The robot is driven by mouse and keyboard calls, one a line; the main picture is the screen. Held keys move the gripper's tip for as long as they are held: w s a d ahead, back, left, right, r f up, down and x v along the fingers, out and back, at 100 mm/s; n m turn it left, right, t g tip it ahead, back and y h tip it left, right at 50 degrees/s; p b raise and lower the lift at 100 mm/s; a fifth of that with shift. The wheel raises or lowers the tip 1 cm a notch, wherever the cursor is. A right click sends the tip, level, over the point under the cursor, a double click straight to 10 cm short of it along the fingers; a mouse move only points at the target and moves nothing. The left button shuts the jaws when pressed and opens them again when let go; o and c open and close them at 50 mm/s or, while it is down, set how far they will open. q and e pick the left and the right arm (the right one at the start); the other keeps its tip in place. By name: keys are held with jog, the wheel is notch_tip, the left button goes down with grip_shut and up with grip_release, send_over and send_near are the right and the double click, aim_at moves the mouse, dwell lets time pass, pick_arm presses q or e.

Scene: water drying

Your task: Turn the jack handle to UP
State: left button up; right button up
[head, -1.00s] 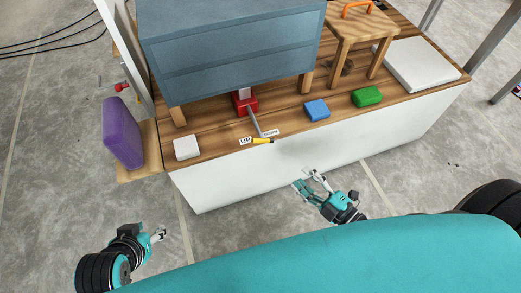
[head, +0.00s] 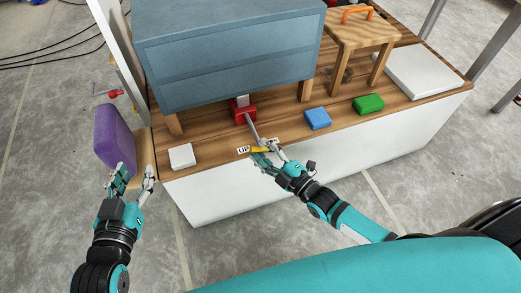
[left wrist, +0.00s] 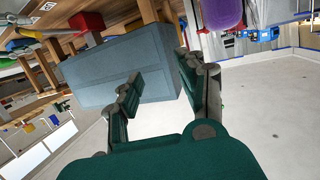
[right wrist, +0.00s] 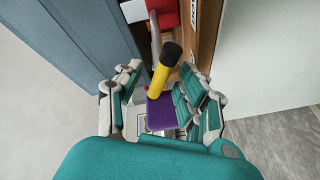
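The red jack (head: 243,109) stands on the wooden bench under the blue-grey cabinet. Its grey lever runs toward the bench's front edge and ends in a yellow grip (head: 259,149) beside the "UP" label (head: 243,150). The other label is mostly hidden by my right gripper (head: 265,157), which is at the grip. In the right wrist view the yellow grip with its black end (right wrist: 160,75) lies between the open fingers, not clamped. My left gripper (head: 134,178) is open and empty, in front of the purple block; its spread fingers show in the left wrist view (left wrist: 158,80).
The blue-grey cabinet (head: 230,55) stands above the jack. A white block (head: 181,157), blue block (head: 318,118) and green block (head: 369,104) lie on the bench. The purple block (head: 115,137) stands at the left. A wooden stool (head: 362,35) and white slab (head: 425,70) are at right.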

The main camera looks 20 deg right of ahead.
jog(key=shift+x, duration=0.8)
pick_arm(q)
jog(key=shift+w+d+r+t, duration=0.1)
jog(key=shift+r+t, duration=0.15)
jog(key=shift+r, duration=0.15)
jog(key=shift+w+d+r+t, duration=0.1)
jog(key=shift+r+t, duration=0.15)
jog(key=shift+r, duration=0.15)
pick_arm(e)
jog(key=shift+c, duration=0.5)
